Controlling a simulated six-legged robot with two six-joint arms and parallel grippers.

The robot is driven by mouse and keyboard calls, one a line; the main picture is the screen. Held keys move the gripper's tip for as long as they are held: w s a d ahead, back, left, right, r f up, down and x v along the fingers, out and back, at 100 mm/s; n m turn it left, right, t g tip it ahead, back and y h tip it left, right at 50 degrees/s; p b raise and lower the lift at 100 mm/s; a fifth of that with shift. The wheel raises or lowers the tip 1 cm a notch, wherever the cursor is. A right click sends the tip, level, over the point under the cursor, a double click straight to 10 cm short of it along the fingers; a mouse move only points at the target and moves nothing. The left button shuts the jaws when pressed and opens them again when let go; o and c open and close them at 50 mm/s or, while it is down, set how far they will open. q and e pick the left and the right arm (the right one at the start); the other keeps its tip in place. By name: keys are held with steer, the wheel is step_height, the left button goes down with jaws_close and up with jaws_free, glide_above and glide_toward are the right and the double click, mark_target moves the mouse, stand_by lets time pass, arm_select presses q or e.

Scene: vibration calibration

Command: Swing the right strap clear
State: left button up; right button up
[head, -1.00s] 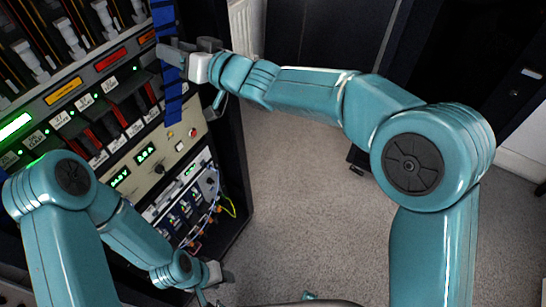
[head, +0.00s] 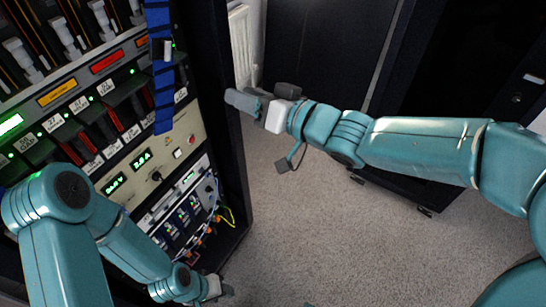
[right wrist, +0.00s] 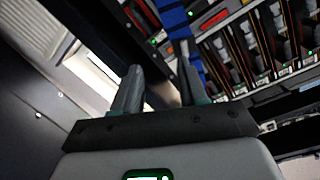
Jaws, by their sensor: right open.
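The right strap (head: 162,95) is a blue band with dark cross marks. It hangs down over the right part of the rack front, its lower end over the modules. In the right wrist view the strap (right wrist: 174,18) shows at the top, beyond the fingertips. My right gripper (head: 236,98) is open and empty, to the right of the strap and apart from it, by the rack's right edge. Its two spread fingers show in the right wrist view (right wrist: 160,78). My left gripper (head: 224,291) is low by the rack's bottom corner; its jaws are too small to read.
The equipment rack (head: 232,170) stands at left with modules, a cream panel (head: 172,150) with displays and a red button, and cabled units below. A white radiator (head: 241,45) is behind it. Dark cabinets (head: 325,45) stand at the back. The carpet (head: 310,230) is clear.

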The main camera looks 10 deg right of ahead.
steer(key=d+f+m+h, duration=0.1)
steer(key=d+f+h, duration=0.1)
steer(key=f, duration=0.7)
steer(key=d+f+m+g+h, duration=0.1)
steer(key=d+f+m+h, duration=0.1)
steer(key=f, duration=0.8)
steer(key=shift+d+g+h, duration=0.3)
steer(key=shift+d+h, duration=0.1)
